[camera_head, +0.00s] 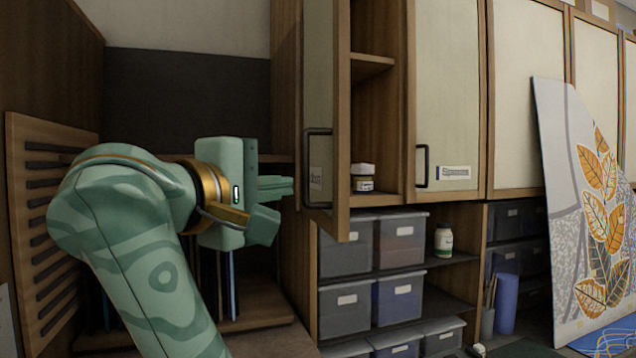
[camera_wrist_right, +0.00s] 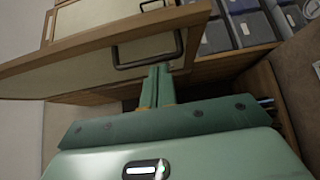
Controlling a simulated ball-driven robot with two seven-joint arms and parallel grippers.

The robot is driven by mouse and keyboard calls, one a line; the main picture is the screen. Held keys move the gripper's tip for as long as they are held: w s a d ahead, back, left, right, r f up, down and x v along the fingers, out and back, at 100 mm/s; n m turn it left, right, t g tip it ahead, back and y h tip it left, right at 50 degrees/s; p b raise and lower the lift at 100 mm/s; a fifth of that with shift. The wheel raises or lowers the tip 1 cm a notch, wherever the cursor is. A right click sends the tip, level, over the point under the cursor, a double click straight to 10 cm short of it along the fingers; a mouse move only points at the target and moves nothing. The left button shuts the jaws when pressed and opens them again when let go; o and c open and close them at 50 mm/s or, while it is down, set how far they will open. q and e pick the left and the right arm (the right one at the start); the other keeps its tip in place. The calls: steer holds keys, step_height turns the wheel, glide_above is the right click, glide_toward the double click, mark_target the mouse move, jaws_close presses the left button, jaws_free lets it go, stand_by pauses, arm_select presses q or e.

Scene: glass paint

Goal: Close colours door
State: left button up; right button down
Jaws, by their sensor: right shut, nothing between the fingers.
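The cabinet door (camera_head: 319,85) stands swung open, seen nearly edge-on in the head view. It has a dark bar handle (camera_head: 307,170) and a small label that is too oblique to read. My right gripper (camera_head: 284,190) is shut and empty, just left of the door at handle height. In the right wrist view, the gripper fingers (camera_wrist_right: 157,84) point at the door (camera_wrist_right: 85,72), close below its handle (camera_wrist_right: 148,50). I cannot tell whether they touch it. My left gripper is not in view.
The open compartment (camera_head: 376,120) holds small white jars (camera_head: 363,178). A closed labelled door (camera_head: 447,90) is to its right. Below are grey storage bins (camera_head: 346,247) and a white bottle (camera_head: 443,240). A leaf-painted panel (camera_head: 565,200) leans at the right. A slatted wooden panel (camera_head: 30,210) stands left.

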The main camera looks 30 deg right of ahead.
mark_target(333, 184)
steer(key=d, duration=0.4)
steer(key=shift+w+d+p, duration=0.25)
steer(key=shift+d+p, duration=0.05)
steer(key=shift+d, duration=0.05)
steer(key=shift+s+d, duration=0.4)
steer(key=shift+d, duration=0.4)
